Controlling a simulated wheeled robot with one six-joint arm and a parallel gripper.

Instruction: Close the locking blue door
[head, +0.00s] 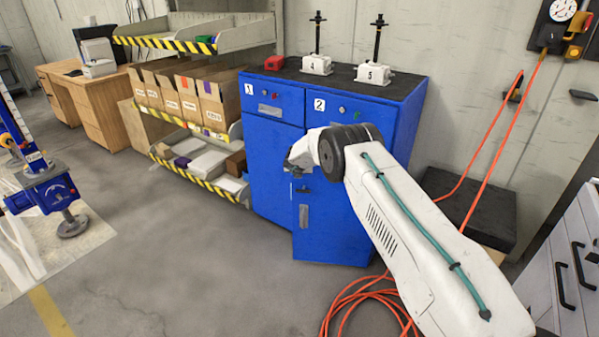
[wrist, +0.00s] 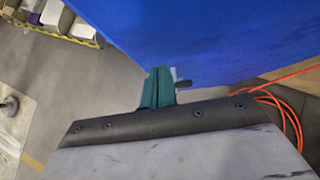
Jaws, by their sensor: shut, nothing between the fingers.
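The blue door (head: 335,232) is the lower right door of the blue cabinet, under the drawer marked 2. Its free left edge and bottom stand out from the cabinet front, so it looks ajar. It has a grey handle plate (head: 303,216) and a small lock or key part above that. My gripper (head: 297,172) is at the upper left of this door, and my arm hides the door's upper part. In the wrist view, my teal fingers (wrist: 157,88) are together and empty, close to the blue surface (wrist: 210,35). A small grey part (wrist: 180,77) shows just beside them; contact is unclear.
Screw jacks (head: 317,64) stand on the cabinet's black top. A striped shelf rack (head: 200,180) with boxes is left of it. An orange hose (head: 350,300) lies coiled on the floor. Grey drawers (head: 570,260) stand at right. The floor left of the door is clear.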

